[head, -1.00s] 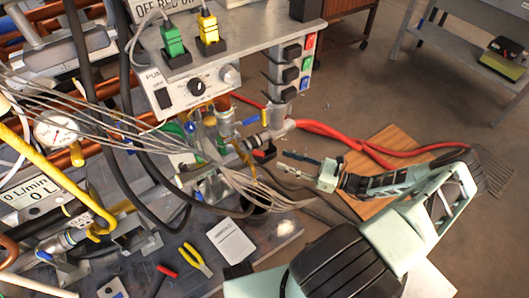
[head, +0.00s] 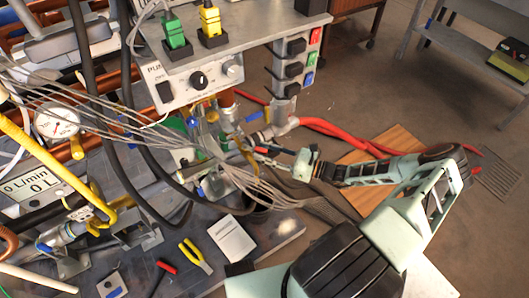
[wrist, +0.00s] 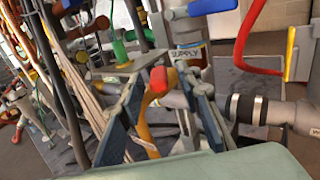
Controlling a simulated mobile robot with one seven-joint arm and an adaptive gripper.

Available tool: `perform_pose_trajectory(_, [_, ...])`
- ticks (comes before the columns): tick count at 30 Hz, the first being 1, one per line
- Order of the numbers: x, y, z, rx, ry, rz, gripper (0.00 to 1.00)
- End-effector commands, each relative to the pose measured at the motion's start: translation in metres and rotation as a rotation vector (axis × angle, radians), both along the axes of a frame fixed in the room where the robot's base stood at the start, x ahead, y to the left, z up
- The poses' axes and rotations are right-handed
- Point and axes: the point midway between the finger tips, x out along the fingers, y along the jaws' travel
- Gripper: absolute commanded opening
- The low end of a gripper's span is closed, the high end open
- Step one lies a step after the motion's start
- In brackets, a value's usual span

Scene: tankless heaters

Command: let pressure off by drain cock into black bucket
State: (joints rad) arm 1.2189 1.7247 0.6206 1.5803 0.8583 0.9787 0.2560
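My gripper (head: 262,152) reaches leftward into the pipework under the pump panel. In the wrist view my gripper (wrist: 165,112) is open, with one blue-grey finger on each side of a yellow lever with a red tip (wrist: 158,80), likely the drain cock's handle. Whether either finger touches it is unclear. In the head view a yellow part (head: 248,158) shows by the fingertips. A dark round vessel, seemingly the black bucket (head: 258,213), stands below, partly hidden by grey cables. The cock's outlet is hidden.
A bundle of grey cables (head: 235,172) hangs close to my fingers. A "SUPPLY" label (wrist: 265,57) and a metal pipe with black coupling (wrist: 246,108) lie right of them. A pressure gauge (head: 57,121) stands at left. Yellow-handled pliers (head: 197,256) lie on the bench.

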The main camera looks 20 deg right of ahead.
Motion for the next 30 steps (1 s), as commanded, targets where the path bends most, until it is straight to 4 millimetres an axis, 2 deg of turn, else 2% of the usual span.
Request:
perform_pose_trajectory(8, [0.0011, 0.0015, 0.0, 0.0, 0.0, 0.0, 0.32])
perform_pose_trajectory(17, [0.0008, 0.0011, 0.0, -0.001, 0.001, 0.0, 0.0])
perform_pose_trajectory(30, [0.0008, 0.0004, -0.0001, -0.001, 0.0, 0.0, 0.0])
